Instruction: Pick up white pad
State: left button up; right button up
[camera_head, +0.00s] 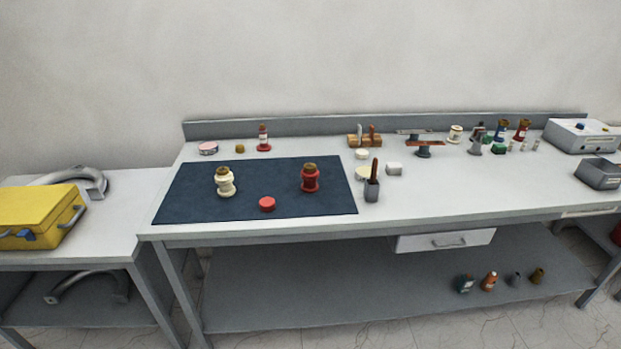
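Several pale items could be the white pad, and I cannot tell for certain which it is. A small white block (394,169) lies on the workbench, right of the dark mat. A flat cream disc (366,174) lies to its left, partly hidden behind a grey holder (372,191) with a brown-handled tool. A smaller round cream piece (361,154) lies behind that disc. Neither of my grippers is in the view.
A yellow case (32,220) stands on the left table. The bench's front right is mostly clear.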

aim_at(392, 169)
jog(key=i+l+u, duration=0.1)
jog(key=l, duration=0.2)
jog(key=i+l, duration=0.2)
jog(key=l, duration=0.15)
jog(key=i+l+u, duration=0.15)
jog(key=l, duration=0.15)
jog(key=i+l, duration=0.15)
jog(key=l, duration=0.2)
jog(key=u, duration=0.05)
